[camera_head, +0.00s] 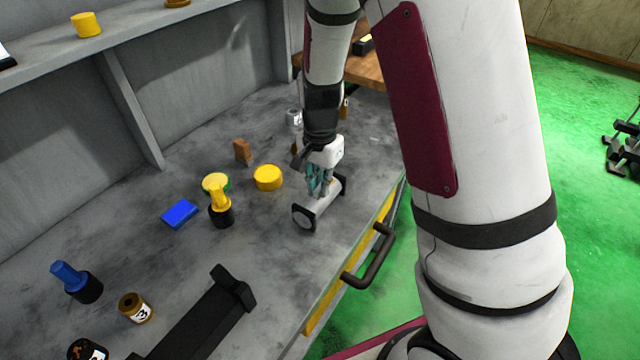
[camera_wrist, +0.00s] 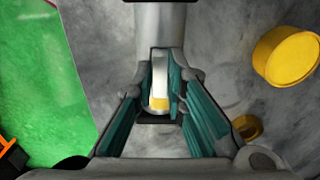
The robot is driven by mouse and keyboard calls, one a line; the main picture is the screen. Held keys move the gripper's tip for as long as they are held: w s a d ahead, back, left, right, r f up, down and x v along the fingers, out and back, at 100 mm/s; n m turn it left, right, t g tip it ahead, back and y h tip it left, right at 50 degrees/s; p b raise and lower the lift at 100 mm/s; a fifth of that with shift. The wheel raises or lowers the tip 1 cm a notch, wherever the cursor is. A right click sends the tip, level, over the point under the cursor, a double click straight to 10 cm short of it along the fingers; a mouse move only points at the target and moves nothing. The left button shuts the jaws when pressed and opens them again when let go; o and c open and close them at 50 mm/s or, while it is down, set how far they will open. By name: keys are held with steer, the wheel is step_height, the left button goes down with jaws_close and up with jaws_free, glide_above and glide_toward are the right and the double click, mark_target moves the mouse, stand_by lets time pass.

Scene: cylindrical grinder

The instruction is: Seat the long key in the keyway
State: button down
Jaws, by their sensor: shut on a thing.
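My gripper (camera_head: 318,188) is over a grey shaft (camera_head: 322,206) that lies between two black end supports near the bench's right edge. In the wrist view my teal fingers (camera_wrist: 160,108) are shut on a narrow pale piece with a rounded, yellow end, which looks like the long key (camera_wrist: 160,75). The shaft (camera_wrist: 160,22) runs up to the top of the wrist view, in line with the key. The keyway is hidden behind the key and fingers. I cannot tell whether the key is in it or just above. In the head view the fingers hide the key.
Left of the shaft stand a yellow cylinder (camera_head: 268,177), a brown block (camera_head: 242,150), a yellow-and-black knobbed piece (camera_head: 220,205) and a blue block (camera_head: 180,213). A black cradle (camera_head: 205,315) lies in front. A drawer handle (camera_head: 370,255) juts out at the bench's right edge.

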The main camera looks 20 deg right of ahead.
steer(key=shift+s+f, duration=0.1)
steer(key=shift+f, duration=0.2)
steer(key=shift+s+f+b, duration=0.2)
steer(key=shift+f+b, duration=0.15)
steer(key=shift+f, duration=0.05)
steer(key=c, duration=1.8)
jaws_free()
steer(key=shift+o, duration=0.8)
steer(key=shift+w+f, duration=0.2)
steer(key=shift+r, duration=0.1)
steer(key=shift+r, duration=0.1)
step_height(320, 180, up, 14)
steer(key=f+p, duration=0.1)
steer(key=p, duration=0.1)
steer(key=s+r+n+t+y, duration=0.15)
steer(key=s+r+n, duration=0.35)
steer(key=s+r, duration=0.65)
steer(key=s+r+n+t+h, duration=0.1)
steer(key=s+n, duration=0.4)
steer(key=s, duration=0.8)
steer(key=shift+s+d+r+n+t, duration=0.15)
steer(key=shift+s+n+t, duration=0.1)
steer(key=shift+n+t, duration=0.25)
